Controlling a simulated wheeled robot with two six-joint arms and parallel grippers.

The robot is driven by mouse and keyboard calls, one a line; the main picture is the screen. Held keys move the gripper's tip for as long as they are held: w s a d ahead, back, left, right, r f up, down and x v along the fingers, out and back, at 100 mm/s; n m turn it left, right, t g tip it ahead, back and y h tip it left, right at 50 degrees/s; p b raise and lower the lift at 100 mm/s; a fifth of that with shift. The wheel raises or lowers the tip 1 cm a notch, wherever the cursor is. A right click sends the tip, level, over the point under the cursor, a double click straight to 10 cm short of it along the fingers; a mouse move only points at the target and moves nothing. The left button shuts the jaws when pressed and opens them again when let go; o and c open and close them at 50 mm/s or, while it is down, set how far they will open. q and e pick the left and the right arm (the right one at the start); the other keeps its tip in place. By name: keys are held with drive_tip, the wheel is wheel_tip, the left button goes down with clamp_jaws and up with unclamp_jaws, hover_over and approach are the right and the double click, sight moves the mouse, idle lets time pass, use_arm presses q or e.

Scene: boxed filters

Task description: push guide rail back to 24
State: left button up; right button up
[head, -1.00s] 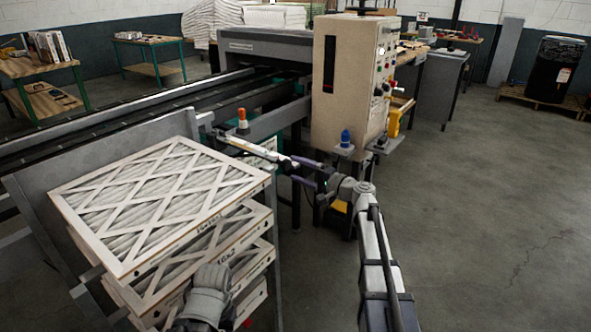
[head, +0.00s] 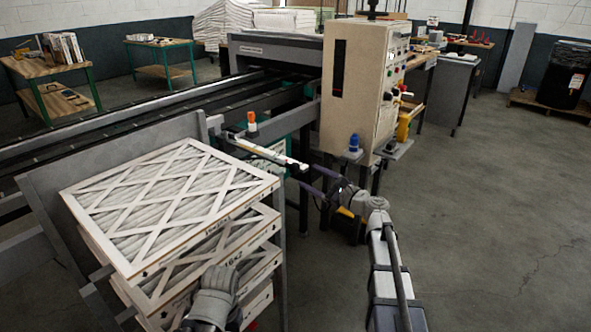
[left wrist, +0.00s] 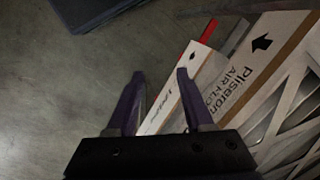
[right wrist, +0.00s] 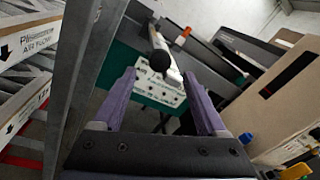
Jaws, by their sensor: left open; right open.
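A grey guide rail (head: 120,148) runs along the conveyor behind the filter stack. A bar with a white scale strip (head: 265,150) juts toward the right from its end, beside an orange-and-white knob (head: 252,122). The scale numbers are too small to read. My right gripper (head: 308,178) is open near the bar's outer end. In the right wrist view, a rod with a black end cap (right wrist: 180,62) points toward the open fingers (right wrist: 158,75); contact cannot be told. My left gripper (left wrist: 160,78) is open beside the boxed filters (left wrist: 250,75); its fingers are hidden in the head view.
Stacked filters (head: 165,205) stand at the front left, close to the rail. A beige control cabinet (head: 355,90) with buttons stands just beyond my right gripper. Clear floor (head: 480,200) lies to the right.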

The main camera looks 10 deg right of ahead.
sight(297, 169)
drive_tip(key=shift+x, duration=3.9)
drive_tip(key=shift+c, duration=0.3)
clamp_jaws()
